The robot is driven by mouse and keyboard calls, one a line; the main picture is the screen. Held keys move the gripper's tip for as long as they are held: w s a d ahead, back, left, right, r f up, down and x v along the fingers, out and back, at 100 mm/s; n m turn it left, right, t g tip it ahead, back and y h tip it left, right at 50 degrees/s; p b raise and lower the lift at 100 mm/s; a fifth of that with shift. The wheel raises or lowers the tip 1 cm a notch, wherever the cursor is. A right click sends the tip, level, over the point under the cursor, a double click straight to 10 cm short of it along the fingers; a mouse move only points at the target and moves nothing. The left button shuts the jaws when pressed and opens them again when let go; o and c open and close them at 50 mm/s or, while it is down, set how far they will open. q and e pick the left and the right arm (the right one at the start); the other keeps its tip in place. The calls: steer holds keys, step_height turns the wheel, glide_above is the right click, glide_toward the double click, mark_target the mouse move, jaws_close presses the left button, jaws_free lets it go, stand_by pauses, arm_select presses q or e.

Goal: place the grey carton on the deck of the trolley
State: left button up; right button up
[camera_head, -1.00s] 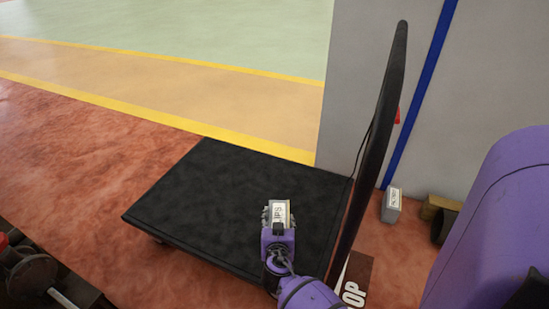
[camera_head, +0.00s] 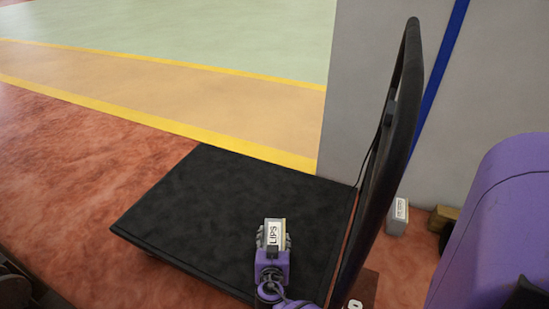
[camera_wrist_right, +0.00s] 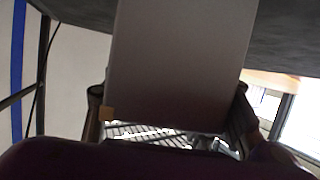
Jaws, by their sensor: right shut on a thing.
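The grey carton (camera_head: 275,231), with a white label reading "LIPS", is held by my right gripper (camera_head: 272,243) over the near right part of the trolley's black deck (camera_head: 215,205). In the right wrist view the carton (camera_wrist_right: 180,65) fills the middle, between the two fingers of my right gripper (camera_wrist_right: 172,115). The dark deck (camera_wrist_right: 285,35) shows behind it there. I cannot tell whether the carton touches the deck. The trolley's upright handle (camera_head: 385,160) stands at the deck's right side. My left gripper is not in view.
A small whitish box (camera_head: 397,217) and a brown object (camera_head: 444,217) stand on the floor right of the handle, by a grey wall (camera_head: 365,90). The rest of the deck is bare. Red floor (camera_head: 75,170) lies left of the trolley.

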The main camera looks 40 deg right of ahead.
steer(key=shift+r, duration=0.15)
steer(key=shift+a+f, duration=0.1)
steer(key=shift+f, duration=0.15)
steer(key=o, duration=1.7)
